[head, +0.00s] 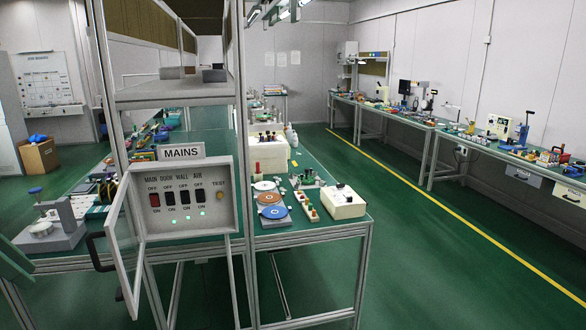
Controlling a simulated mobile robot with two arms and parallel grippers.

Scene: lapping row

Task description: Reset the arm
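Small green lamps (187,216) are lit below the switches. I cannot tell which thing the task calls the arm. I cannot make out either of my grippers.
The bench (318,228) right of the box carries coloured discs (270,198) and a cream unit (342,201). A bench-top device with a blue knob (48,218) stands at left. More benches line the right wall. The green floor (430,255) between is clear, with a yellow line (462,222).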

